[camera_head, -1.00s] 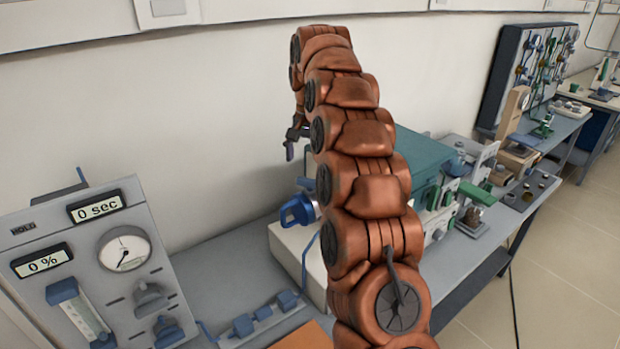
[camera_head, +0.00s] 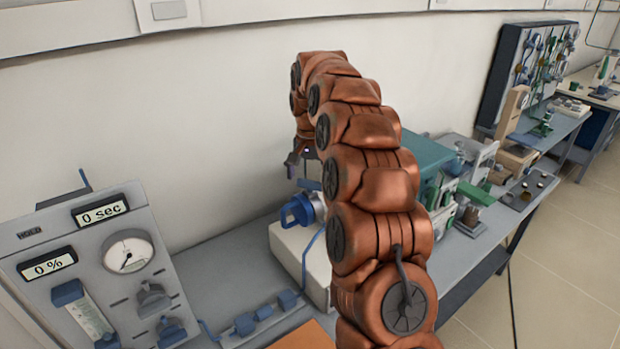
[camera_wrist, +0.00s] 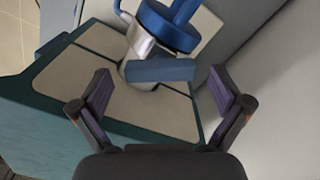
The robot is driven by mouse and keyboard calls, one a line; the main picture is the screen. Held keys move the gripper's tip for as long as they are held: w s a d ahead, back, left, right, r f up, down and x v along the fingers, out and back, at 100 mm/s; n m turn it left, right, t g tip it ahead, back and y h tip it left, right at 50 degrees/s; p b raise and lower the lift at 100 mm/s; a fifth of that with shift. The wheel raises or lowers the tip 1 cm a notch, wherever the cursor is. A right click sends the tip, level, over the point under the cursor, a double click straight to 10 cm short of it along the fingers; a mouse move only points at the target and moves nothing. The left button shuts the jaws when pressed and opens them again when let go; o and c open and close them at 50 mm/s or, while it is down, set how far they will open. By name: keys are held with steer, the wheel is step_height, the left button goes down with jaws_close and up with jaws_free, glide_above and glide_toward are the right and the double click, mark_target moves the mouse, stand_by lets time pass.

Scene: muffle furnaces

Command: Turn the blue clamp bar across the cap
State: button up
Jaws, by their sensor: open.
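The blue clamp bar (camera_wrist: 160,70) shows in the wrist view as a short flat block in front of a silver cylinder (camera_wrist: 143,45). A round blue part (camera_wrist: 168,27), possibly the cap, is just beyond it. My gripper (camera_wrist: 162,86) is open, with one dark finger to the left and one to the right of the bar, both apart from it in the picture. In the head view, my gripper (camera_head: 299,157) hangs above the blue and silver fitting (camera_head: 298,210) on the white box. The bar cannot be told apart there, and my arm hides part of the fitting.
A green-topped furnace (camera_head: 428,158) stands behind my arm. A grey control panel (camera_head: 95,265) with gauges stands at left. A blue valve row (camera_head: 262,317) lies on the bench in front. The wall is close behind the fitting.

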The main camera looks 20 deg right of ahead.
steer(key=shift+c, duration=0.3)
steer(key=c, duration=1.1)
steer(key=shift+f, duration=0.1)
steer(key=shift+f+n+b, duration=0.1)
steer(key=shift+n+b, duration=0.75)
steer(key=shift+n, duration=0.05)
steer(key=n+b, duration=0.1)
steer(key=n, duration=0.1)
steer(key=shift+n, duration=0.3)
steer(key=n+b, duration=0.1)
steer(key=n, duration=0.2)
steer(key=shift+n+b, duration=0.3)
steer(key=shift+n, duration=1.5)
